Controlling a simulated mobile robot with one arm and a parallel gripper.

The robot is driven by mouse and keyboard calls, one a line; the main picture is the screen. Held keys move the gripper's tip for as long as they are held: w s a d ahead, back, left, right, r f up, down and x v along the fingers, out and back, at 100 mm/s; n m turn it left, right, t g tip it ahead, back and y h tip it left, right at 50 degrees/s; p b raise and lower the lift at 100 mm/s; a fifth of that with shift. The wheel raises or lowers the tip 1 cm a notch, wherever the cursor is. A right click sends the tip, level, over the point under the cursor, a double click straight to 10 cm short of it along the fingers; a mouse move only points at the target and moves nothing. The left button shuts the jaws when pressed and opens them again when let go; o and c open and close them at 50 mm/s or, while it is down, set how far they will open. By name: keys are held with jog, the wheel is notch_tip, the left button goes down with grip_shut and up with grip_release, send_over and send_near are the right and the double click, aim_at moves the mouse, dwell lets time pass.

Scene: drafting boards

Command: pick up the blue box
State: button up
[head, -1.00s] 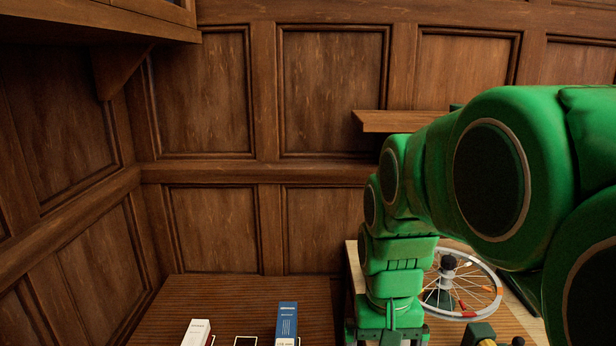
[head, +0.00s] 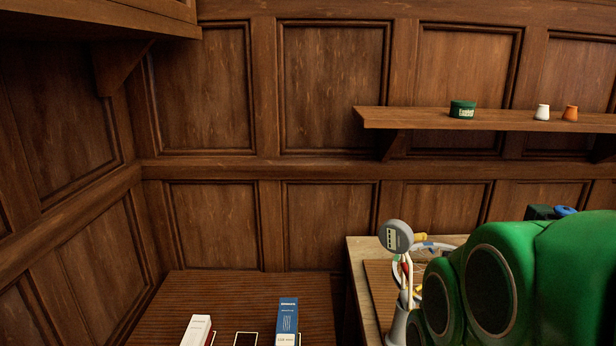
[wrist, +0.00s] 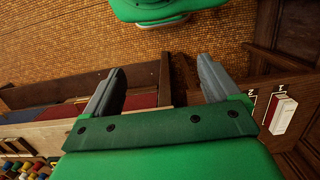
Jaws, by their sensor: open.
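The blue box (head: 288,314) stands upright on the slatted brown surface at the lower middle of the head view. It has a pale band near its bottom, which the frame edge cuts off. My gripper (wrist: 160,84) shows in the wrist view with two grey fingers spread wide and nothing between them. It is out of sight in the head view, where only my green arm shows at the lower right. I cannot make out the blue box in the wrist view.
A white box (head: 196,331) stands left of the blue box, with a dark flat item (head: 246,339) between them. A pale bench (head: 358,262) with a grey gauge (head: 396,236) is to the right. A wall shelf (head: 440,118) holds a green tin (head: 462,109) and two small pots.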

jog(key=t, duration=0.6)
send_near(287, 322)
notch_tip(287, 322, down, 2)
jog(key=shift+s+f, duration=0.1)
jog(key=shift+f, duration=0.1)
jog(key=shift+a+f, duration=0.1)
jog(key=shift+f, duration=0.15)
jog(key=shift+x, duration=1.2)
jog(key=shift+w+x, duration=0.25)
jog(key=shift+x, duration=1.05)
jog(key=shift+w+x, duration=0.25)
jog(key=shift+x, duration=1)
jog(key=shift+r, duration=0.25)
